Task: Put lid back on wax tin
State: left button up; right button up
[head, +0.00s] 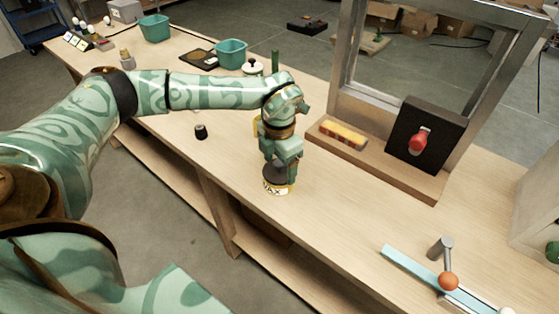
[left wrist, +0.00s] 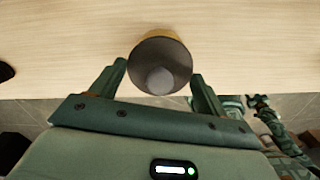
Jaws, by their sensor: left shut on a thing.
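The wax tin (head: 280,190) stands on the wooden bench, with part of its WAX label showing. The dark lid (head: 273,172) sits over its top; I cannot tell if it is fully seated. My left gripper (head: 277,164) points down and is shut on the lid. In the left wrist view, the fingers (left wrist: 160,82) are on either side of the round dark lid (left wrist: 150,55) with its grey knob, and a yellow-tan edge of the tin (left wrist: 172,36) shows past it. My right gripper is not in view.
A small dark cylinder (head: 201,131) stands left of the tin. A red-and-yellow block (head: 343,134) and black panel with red knob (head: 425,138) are by the metal frame (head: 350,45). Teal bins (head: 231,53) stand farther back. A blue strip (head: 420,268) lies front right. Bench right of the tin is clear.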

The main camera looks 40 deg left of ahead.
pick_arm(q)
jog(key=shift+r+p, duration=0.1)
jog(key=shift+p, duration=0.6)
dwell(0.8)
jog(key=shift+f, duration=0.25)
dwell(0.8)
jog(key=shift+p, duration=0.5)
dwell(0.4)
jog(key=o, duration=1)
jog(key=shift+o, duration=0.2)
notch_tip(320, 180, up, 7)
jog(key=p, duration=0.6)
jog(key=shift+r, duration=0.1)
